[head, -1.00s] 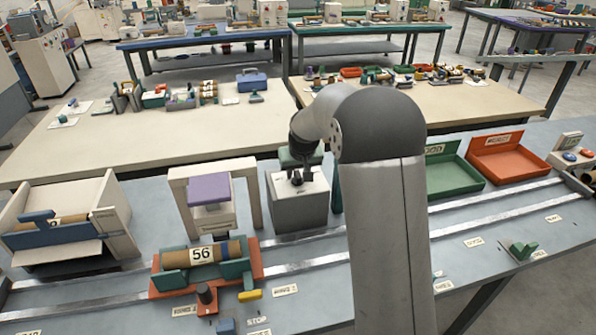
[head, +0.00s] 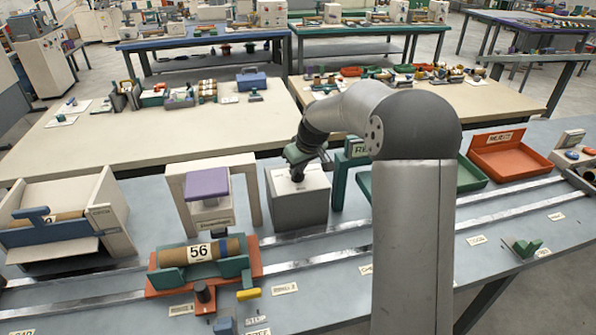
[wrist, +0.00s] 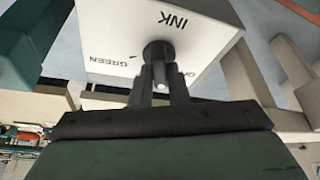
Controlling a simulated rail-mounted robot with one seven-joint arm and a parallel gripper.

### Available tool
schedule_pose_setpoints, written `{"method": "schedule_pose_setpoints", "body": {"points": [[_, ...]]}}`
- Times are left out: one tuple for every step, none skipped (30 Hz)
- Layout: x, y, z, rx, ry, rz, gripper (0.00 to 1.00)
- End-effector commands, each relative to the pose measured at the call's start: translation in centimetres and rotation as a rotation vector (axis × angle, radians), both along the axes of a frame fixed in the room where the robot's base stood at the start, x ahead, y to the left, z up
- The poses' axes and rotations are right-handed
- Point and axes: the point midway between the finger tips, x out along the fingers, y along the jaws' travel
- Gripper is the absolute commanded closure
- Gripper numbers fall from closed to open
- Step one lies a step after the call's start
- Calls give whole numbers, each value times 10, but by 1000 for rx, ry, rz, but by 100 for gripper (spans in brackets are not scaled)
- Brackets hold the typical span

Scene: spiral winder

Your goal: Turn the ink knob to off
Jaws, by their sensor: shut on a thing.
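The ink knob (wrist: 158,50) is a dark round knob on the white face of the ink box (wrist: 110,35), which is lettered INK and GREEN; another label beside the knob is partly covered. In the wrist view my gripper (wrist: 160,87) has its two dark fingers closed on the knob, with a light strip between them. Which mark the knob points to I cannot tell. In the head view the ink box (head: 302,205) is a grey block with a white top, and my gripper (head: 297,172) reaches its top from the upper right, hiding the knob.
A white stand with a purple block (head: 206,184) is left of the ink box. In front, a red carriage (head: 160,292) holds a tube marked 56. A green frame (head: 340,185) is close on the right, with an orange tray (head: 497,158) farther right.

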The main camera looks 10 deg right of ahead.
Motion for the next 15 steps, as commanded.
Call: {"method": "schedule_pose_setpoints", "body": {"points": [[0, -2, -2, 3, 0, 39, 100], [1, -2, -2, 3, 0, 67, 100], [1, -2, -2, 3, 0, 106, 100], [1, -3, -2, 3, 1, 133, 100], [1, -2, -2, 2, 1, 163, 100], [1, -3, -2, 2, 1, 200, 100], [1, -3, -2, 1, 1, 228, 100], [1, -2, -1, 2, 1, 257, 100], [1, -3, -1, 2, 1, 292, 100], [1, -3, -1, 2, 1, 318, 100], [1, -2, -1, 2, 1, 343, 100], [1, -3, -1, 1, 2, 376, 100], [1, -3, -1, 2, 2, 400, 100], [1, -3, -1, 2, 1, 423, 100], [1, -3, -1, 2, 1, 452, 100]]}}
